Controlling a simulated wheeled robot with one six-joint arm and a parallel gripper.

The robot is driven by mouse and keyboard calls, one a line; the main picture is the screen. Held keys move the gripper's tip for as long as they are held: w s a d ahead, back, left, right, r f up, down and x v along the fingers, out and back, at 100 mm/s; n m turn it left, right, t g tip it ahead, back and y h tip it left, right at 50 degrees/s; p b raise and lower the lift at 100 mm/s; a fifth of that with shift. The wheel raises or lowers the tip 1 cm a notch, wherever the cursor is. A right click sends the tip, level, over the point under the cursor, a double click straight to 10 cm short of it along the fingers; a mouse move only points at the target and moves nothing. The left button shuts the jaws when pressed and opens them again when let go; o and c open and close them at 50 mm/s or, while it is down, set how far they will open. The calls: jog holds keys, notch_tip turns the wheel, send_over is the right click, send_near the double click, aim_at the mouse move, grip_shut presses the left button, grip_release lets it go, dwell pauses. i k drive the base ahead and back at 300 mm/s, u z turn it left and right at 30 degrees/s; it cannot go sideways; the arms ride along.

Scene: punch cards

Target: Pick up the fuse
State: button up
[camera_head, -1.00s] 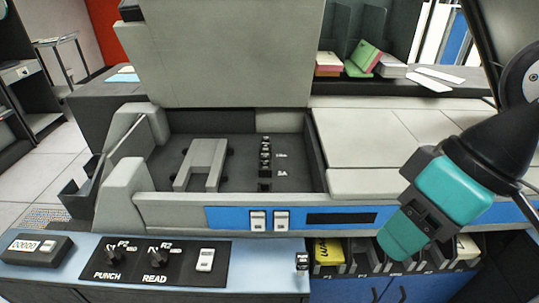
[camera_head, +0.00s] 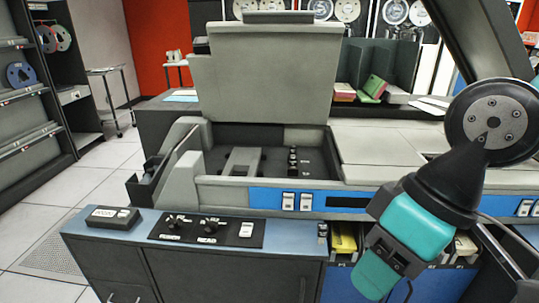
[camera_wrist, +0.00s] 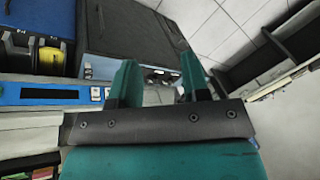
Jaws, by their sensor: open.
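A short column of small dark and metallic pieces (camera_head: 293,160), probably where the fuse is, stands in the open bay (camera_head: 320,172) of the card machine in the head view. They are too small to tell a single fuse apart. My teal gripper (camera_head: 373,278) hangs in front of the machine at the right, pointing down, apart from the bay. In the wrist view my gripper (camera_wrist: 160,62) has its two fingers spread with nothing between them. The fuse cannot be made out in the wrist view.
The raised grey lid (camera_head: 268,75) stands behind the bay. A grey bracket (camera_head: 243,160) lies inside it. The control panel (camera_head: 205,230) with knobs and a small counter box (camera_head: 112,217) are in front. A yellow item (camera_head: 343,240) sits in slots below. Floor (camera_head: 35,225) is clear at left.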

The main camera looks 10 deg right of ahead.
aim_at(293, 148)
jog(key=u, duration=0.05)
jog(key=i, duration=0.95)
